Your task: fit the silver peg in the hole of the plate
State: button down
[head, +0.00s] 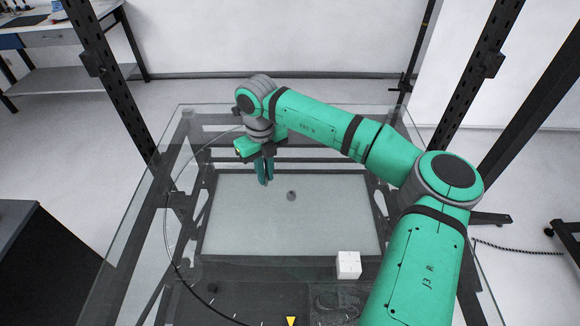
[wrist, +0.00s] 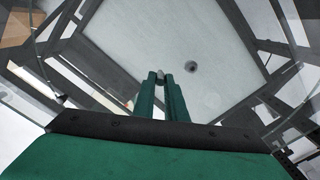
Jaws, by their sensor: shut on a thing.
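My gripper (head: 265,182) hangs with its fingers pointing down over the left part of the pale grey plate (head: 335,215). The small round dark hole (head: 291,195) is near the middle of the plate, to the right of the fingers. In the wrist view the fingers are closed together on the silver peg (wrist: 160,73), and only a small bit of it shows between the tips. The hole (wrist: 191,66) is there to the right of the peg, apart from it. In the head view the peg cannot be made out.
A white cube (head: 348,265) stands in front of the plate, to the right. The plate lies within a glass-topped table with dark frame bars. Dark uprights (head: 110,85) stand at both sides. The space over the plate around the hole is clear.

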jog(key=w+d+f+m, duration=0.1)
jog(key=w+d+f, duration=0.1)
jog(key=w+d, duration=0.2)
jog(key=d, duration=0.3)
jog(key=shift+w+d, duration=0.2)
jog(key=shift+w, duration=0.05)
jog(key=shift+d, duration=0.1)
jog(key=shift+f, duration=2.65)
jog(key=shift+s+f, duration=0.15)
jog(key=shift+f, duration=0.15)
jog(key=shift+f, duration=1.45)
